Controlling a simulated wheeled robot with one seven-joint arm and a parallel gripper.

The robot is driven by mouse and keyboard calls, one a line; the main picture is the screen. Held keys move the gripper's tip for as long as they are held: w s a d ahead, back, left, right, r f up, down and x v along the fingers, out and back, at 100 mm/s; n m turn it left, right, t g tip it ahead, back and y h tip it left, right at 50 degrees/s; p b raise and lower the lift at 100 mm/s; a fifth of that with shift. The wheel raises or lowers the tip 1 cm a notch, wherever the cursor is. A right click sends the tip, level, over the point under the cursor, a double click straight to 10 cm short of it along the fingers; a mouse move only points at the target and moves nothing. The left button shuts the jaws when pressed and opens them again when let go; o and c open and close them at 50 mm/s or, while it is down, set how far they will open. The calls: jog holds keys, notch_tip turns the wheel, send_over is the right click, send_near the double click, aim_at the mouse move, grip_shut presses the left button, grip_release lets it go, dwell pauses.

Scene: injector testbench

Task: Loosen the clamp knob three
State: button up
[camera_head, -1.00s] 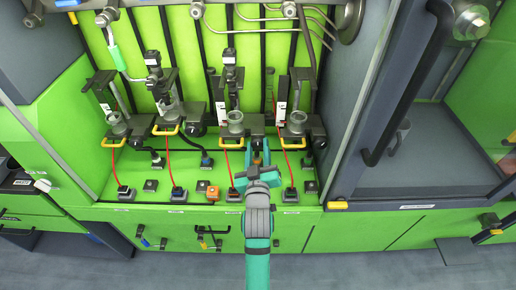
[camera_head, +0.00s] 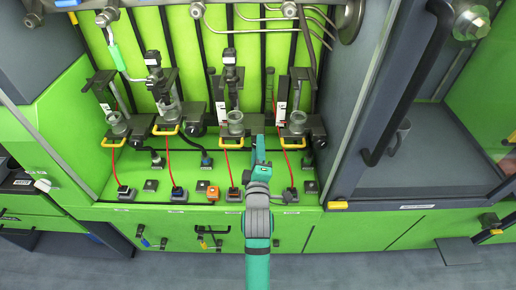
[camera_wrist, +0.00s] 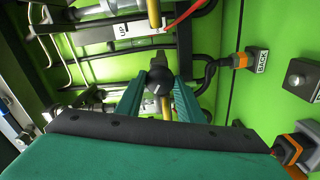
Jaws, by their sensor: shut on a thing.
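My gripper (camera_wrist: 158,92) has its two green fingers shut on a round black clamp knob (camera_wrist: 159,84) in the wrist view, one finger on either side of it. In the head view my gripper (camera_head: 260,147) reaches up to the third clamp station (camera_head: 236,122) from the left, at its right side. The knob itself is hidden there behind my gripper. A yellow handle (camera_head: 232,146) sits at the front of that station. I cannot tell from the frames how tight the knob is.
Similar clamp stations stand to the left (camera_head: 170,120) and right (camera_head: 297,122). In the wrist view a cable plug (camera_wrist: 238,60) is close right of the fingers.

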jog(key=shift+d+n, duration=0.1)
jog(key=shift+n, duration=1.9)
jog(key=o, duration=0.8)
jog(key=s, duration=1.1)
jog(key=shift+f, duration=0.1)
